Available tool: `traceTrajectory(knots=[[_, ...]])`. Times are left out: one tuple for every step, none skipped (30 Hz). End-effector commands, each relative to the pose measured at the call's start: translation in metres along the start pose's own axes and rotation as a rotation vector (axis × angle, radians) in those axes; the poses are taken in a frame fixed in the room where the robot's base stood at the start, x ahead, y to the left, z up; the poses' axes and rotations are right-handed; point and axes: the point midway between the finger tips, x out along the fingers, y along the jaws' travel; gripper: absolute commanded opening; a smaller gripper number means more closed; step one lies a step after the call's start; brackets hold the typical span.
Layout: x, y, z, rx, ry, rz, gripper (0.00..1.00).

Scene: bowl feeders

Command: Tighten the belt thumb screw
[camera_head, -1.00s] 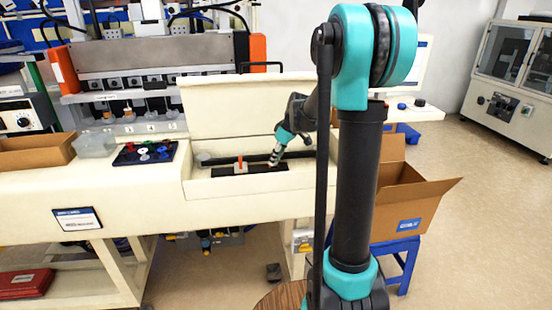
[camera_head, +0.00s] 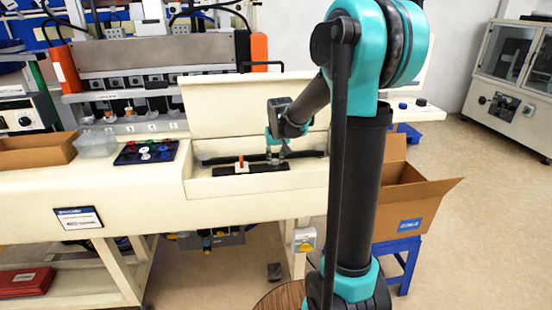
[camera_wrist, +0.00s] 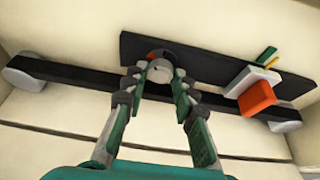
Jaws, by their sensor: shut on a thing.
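The thumb screw (camera_wrist: 160,71) shows in the wrist view as a round pale grey knob with a dark and reddish part behind it. My gripper (camera_wrist: 162,77) has one finger on each side of the knob and is shut on it. In the head view my gripper (camera_head: 273,158) points down into the open recess of the machine. The black belt (camera_wrist: 75,77) runs across the wrist view between two pale rollers, passing below the knob. The knob is too small and covered to make out in the head view.
A dark plate (camera_wrist: 212,68) lies alongside the belt. An orange-red block (camera_wrist: 257,97) with white and green parts sits right of the knob, apart from my fingers. A raised cream lid (camera_head: 240,105) stands behind the recess. A cardboard box (camera_head: 410,205) stands at the right.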

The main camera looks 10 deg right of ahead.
Motion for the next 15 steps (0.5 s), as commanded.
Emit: traceTrajectory(knots=[[-0.0001,-0.0018,-0.0007,0.038,0.001,0.016,0.00],[-0.0001,-0.0020,-0.0008,0.064,0.001,0.028,0.00],[-0.0001,-0.0025,-0.0008,0.098,0.001,0.041,0.00],[-0.0001,-0.0024,-0.0009,0.123,0.002,0.053,0.00],[-0.0001,-0.0026,-0.0009,0.149,0.001,0.062,0.00],[-0.0001,-0.0028,-0.0009,0.181,0.001,0.077,0.00],[0.0000,-0.0033,-0.0008,0.205,0.001,0.086,0.00],[0.0000,-0.0035,-0.0008,0.228,0.000,0.095,0.00],[0.0000,-0.0035,-0.0010,0.258,0.001,0.108,0.00],[0.0001,-0.0036,-0.0012,0.280,0.001,0.116,0.00],[0.0001,-0.0035,-0.0014,0.300,0.001,0.125,0.00],[0.0002,-0.0038,-0.0014,0.327,0.001,0.136,0.00],[0.0003,-0.0042,-0.0013,0.345,0.000,0.143,0.00],[0.0003,-0.0042,-0.0014,0.363,0.000,0.151,0.00],[0.0004,-0.0043,-0.0016,0.385,0.001,0.160,0.00]])
